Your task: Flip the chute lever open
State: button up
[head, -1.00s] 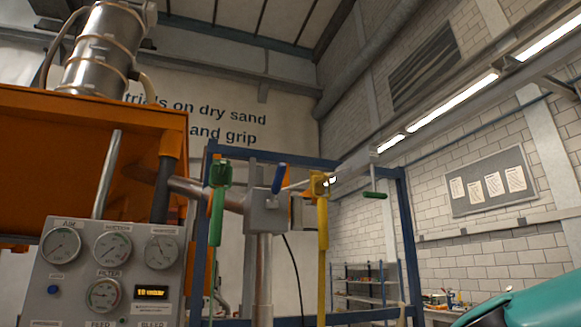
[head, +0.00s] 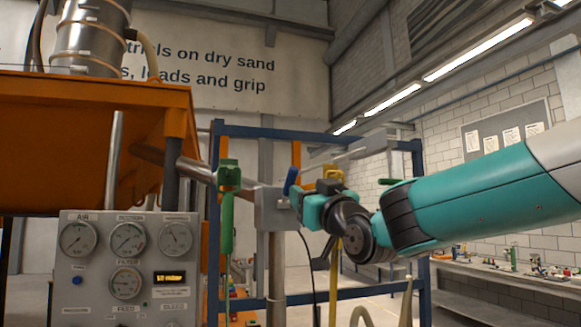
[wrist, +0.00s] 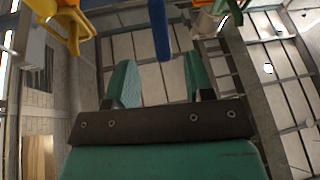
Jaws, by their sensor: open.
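A blue lever (head: 291,181) stands nearly upright, leaning slightly right, on top of a grey box (head: 271,209) on a post. No label shows which handle is the chute lever. My gripper (head: 300,204) has reached in from the right, with its teal fingers close to the box and the lever's foot. In the wrist view the fingers (wrist: 156,84) are open and parted, with nothing between them. The blue lever (wrist: 160,30) shows there just beyond the fingertips, in line with the gap. Whether a finger touches it cannot be told.
A green handle (head: 228,210) hangs left of the box. A yellow handle (head: 333,173) is right behind my gripper and at upper left in the wrist view (wrist: 68,22). A gauge panel (head: 127,265) and the orange sandbed (head: 85,115) stand left. A blue frame (head: 217,225) is behind.

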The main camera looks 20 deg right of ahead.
aim_at(293, 182)
jog(key=p+x, duration=0.4)
jog(key=x, duration=0.3)
jog(key=shift+s+r, duration=0.1)
jog(key=shift+r, duration=0.1)
jog(key=shift+w+a+p, duration=0.15)
jog(key=shift+w+p, duration=0.15)
jog(key=shift+w, duration=0.4)
jog(key=shift+c, duration=0.3)
grip_shut()
